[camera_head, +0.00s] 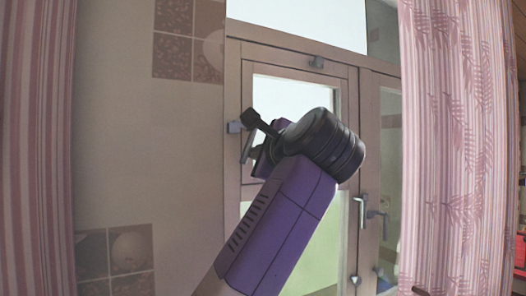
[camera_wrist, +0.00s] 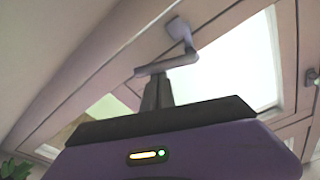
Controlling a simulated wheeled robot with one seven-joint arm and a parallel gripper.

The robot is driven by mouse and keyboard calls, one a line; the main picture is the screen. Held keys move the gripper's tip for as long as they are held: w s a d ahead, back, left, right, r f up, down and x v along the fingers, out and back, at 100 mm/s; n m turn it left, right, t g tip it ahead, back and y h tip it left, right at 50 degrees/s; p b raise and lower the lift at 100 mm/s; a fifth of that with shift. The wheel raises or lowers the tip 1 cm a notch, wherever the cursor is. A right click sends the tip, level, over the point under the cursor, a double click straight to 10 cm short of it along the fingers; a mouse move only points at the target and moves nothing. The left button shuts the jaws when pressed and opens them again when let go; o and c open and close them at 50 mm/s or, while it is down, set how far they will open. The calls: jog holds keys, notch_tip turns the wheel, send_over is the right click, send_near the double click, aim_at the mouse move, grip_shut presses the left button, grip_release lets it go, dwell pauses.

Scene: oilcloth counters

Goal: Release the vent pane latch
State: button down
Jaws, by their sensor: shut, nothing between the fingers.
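The vent pane (camera_head: 308,100) is a small framed pane in the upper left part of the window, and it looks closed. Its grey latch has a thin lever (camera_head: 247,147) at the left side of the frame, partly hidden behind my gripper. In the wrist view the latch (camera_wrist: 180,62) shows a mount on the frame and a bent lever reaching left. My gripper (camera_head: 250,117) is shut and empty, its dark fingers beside the latch. In the wrist view its fingertips (camera_wrist: 157,78) end right at the lever; I cannot tell whether they touch it.
Larger window handles (camera_head: 362,210) are lower right on the sashes. A pink patterned curtain (camera_head: 455,140) hangs at the right, and a striped one (camera_head: 38,150) at the left. The tiled wall (camera_head: 150,165) left of the window is clear.

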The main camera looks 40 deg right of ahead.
aim_at(243, 146)
jog(key=m, duration=0.1)
jog(key=a+m+p, duration=0.1)
jog(key=a+r+m, duration=0.1)
jog(key=m, duration=0.1)
jog(key=shift+w+a+y, duration=0.15)
jog(key=shift+w+y, duration=0.15)
jog(key=shift+y, duration=0.1)
jog(key=shift+w+a+r+m+y+p, duration=0.1)
jog(key=shift+a+r+m+y+p, duration=0.25)
jog(key=shift+m+p, duration=0.7)
jog(key=shift+w+a+r+m+y+p, duration=0.15)
jog(key=shift+a+r+m+p, duration=0.25)
jog(key=shift+m, duration=1.3)
jog(key=shift+w+a+r+m+y+p, duration=0.15)
jog(key=shift+a+r+m+p, duration=0.4)
jog(key=shift+m, duration=0.8)
jog(key=shift+d+f, duration=0.1)
jog(key=shift+f, duration=0.05)
jog(key=shift+f, duration=0.1)
jog(key=f+b, duration=0.2)
jog(key=f, duration=0.1)
jog(key=f+b, duration=0.1)
jog(key=f, duration=0.1)
jog(key=shift+w+d, duration=0.2)
jog(key=shift+w, duration=0.2)
jog(key=r+b+v, duration=0.1)
jog(key=v, duration=0.9)
jog(key=shift+r+b, duration=0.2)
jog(key=shift+b, duration=0.2)
